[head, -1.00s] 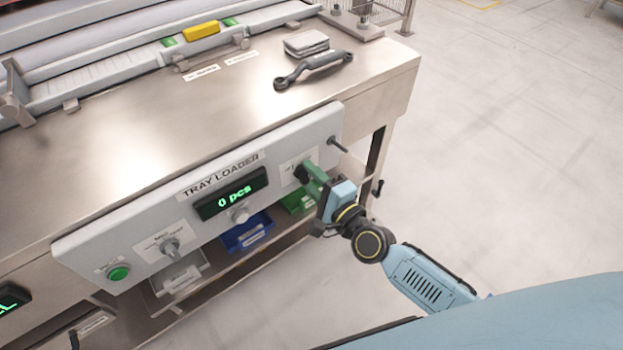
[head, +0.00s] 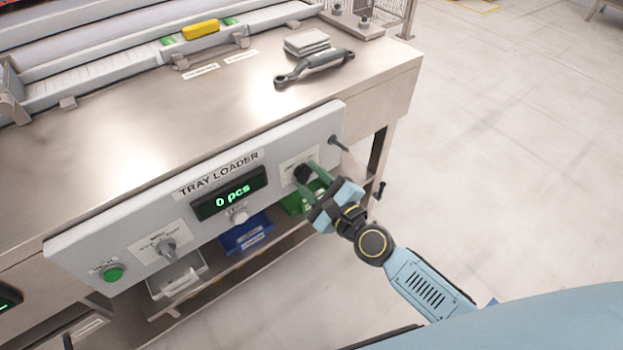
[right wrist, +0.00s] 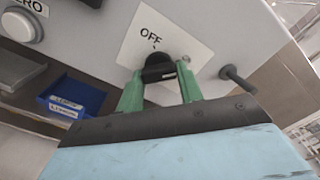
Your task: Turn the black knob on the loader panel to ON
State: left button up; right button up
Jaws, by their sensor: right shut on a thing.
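The black knob (head: 303,173) is at the right end of the loader panel (head: 85,238), on a white label plate. In the right wrist view, the knob (right wrist: 160,68) sits just below the printed word OFF; no ON marking can be read, and the knob's exact pointing is unclear. My right gripper (head: 309,175) has its green fingers on either side of the knob and is shut on it. The fingers (right wrist: 160,82) hide the knob's sides and the lower part of the plate. My left gripper is not in view.
A dark peg (head: 335,142) sticks out of the panel right of the knob. A grey knob (head: 167,247), a green button (head: 113,272) and a "0 pcs" display (head: 231,194) are to the left. Bins, one blue (head: 243,236), stand below. The floor at right is clear.

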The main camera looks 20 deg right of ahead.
dwell(0.4)
jog(key=o, duration=1)
jog(key=shift+s, duration=0.15)
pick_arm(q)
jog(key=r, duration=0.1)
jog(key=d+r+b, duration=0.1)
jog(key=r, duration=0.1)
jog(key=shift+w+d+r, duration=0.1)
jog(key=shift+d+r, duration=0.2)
pick_arm(e)
jog(key=v, duration=1.3)
jog(key=shift+s, duration=0.1)
jog(key=shift+r, duration=0.1)
